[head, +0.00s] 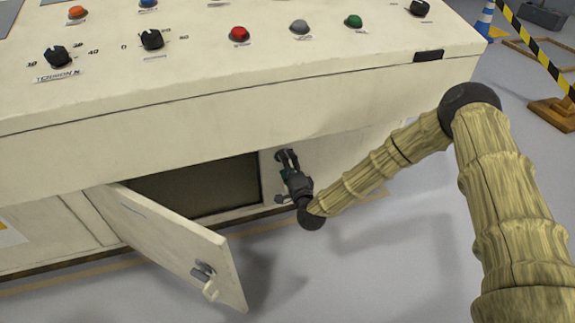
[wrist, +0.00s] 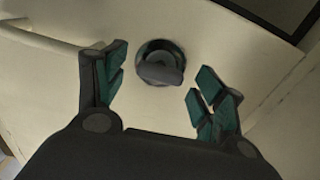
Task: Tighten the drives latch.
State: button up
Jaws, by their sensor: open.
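A latch with a grey turning knob in a round dark recess (wrist: 161,63) sits on a cream panel in the wrist view. No drives label is readable beside it. My gripper (wrist: 162,74) has its green-padded fingers spread on either side of the knob, with visible gaps and no clear contact. In the head view my gripper (head: 287,158) is at the cabinet front, just right of the dark opening, and hides most of that latch. Another latch with a pale handle (head: 206,277) is on the open door (head: 165,240) at lower left.
The open door swings out toward the floor from the dark compartment (head: 195,187). The console top (head: 200,75) with knobs and coloured buttons overhangs my gripper. Clear floor lies in front. A striped barrier (head: 540,52) and cone (head: 486,20) stand at far right.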

jog(key=shift+s, duration=0.1)
jog(key=v, duration=1.2)
